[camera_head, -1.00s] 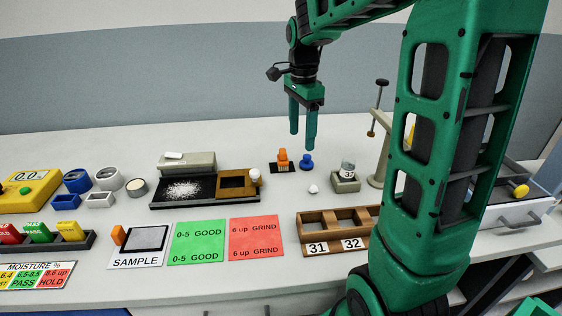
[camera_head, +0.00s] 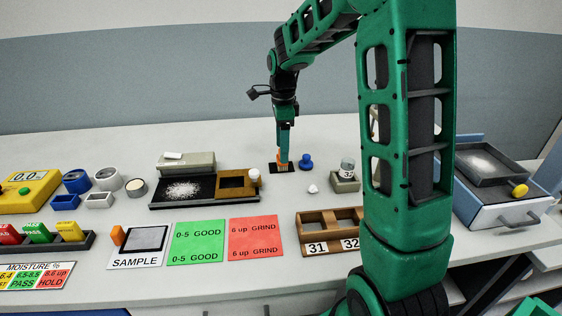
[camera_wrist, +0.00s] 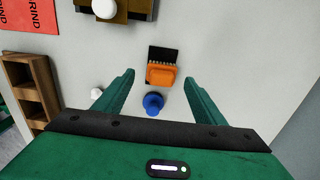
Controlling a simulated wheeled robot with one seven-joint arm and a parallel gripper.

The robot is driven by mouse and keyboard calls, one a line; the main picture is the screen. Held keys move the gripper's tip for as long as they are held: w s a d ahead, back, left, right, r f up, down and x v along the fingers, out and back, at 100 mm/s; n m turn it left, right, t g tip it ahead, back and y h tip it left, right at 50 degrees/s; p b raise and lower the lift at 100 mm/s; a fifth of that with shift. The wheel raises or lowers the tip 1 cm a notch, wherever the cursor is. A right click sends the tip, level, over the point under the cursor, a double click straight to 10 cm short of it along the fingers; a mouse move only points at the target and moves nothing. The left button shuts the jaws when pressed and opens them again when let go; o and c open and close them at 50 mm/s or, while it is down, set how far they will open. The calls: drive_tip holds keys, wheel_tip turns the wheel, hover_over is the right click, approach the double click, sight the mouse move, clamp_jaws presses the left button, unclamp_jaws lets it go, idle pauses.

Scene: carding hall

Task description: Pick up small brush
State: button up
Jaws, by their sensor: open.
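The small brush, an orange block with dark bristles, shows in the wrist view (camera_wrist: 161,75) on a black pad (camera_wrist: 164,54). In the head view the brush (camera_head: 279,155) is partly hidden behind my gripper (camera_head: 284,160). In the wrist view my gripper (camera_wrist: 159,76) is open and empty, one fingertip to each side of the brush. The fingers look apart from it, and I cannot tell exactly how far above the table the tips are.
A blue knobbed piece (camera_head: 306,161) stands just right of the brush; it also shows between the fingers in the wrist view (camera_wrist: 153,103). A small white piece (camera_head: 312,189), a jar on a stand (camera_head: 346,182) and a brown box with a white knob (camera_head: 238,192) are near.

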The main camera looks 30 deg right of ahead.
drive_tip(key=shift+w+f, duration=0.15)
drive_tip(key=shift+f, duration=1.8)
drive_tip(key=c, duration=1.3)
drive_tip(key=shift+o, duration=0.2)
drive_tip(key=shift+r, duration=0.55)
wheel_tip(320, 180, up, 3)
drive_tip(key=shift+d+r, duration=0.1)
drive_tip(key=s+a+r, duration=0.1)
drive_tip(key=a+r, duration=0.5)
drive_tip(key=a, duration=0.5)
drive_tip(key=shift+s+a+r, duration=0.3)
drive_tip(key=shift+s+r, duration=0.05)
drive_tip(key=shift+r, duration=0.05)
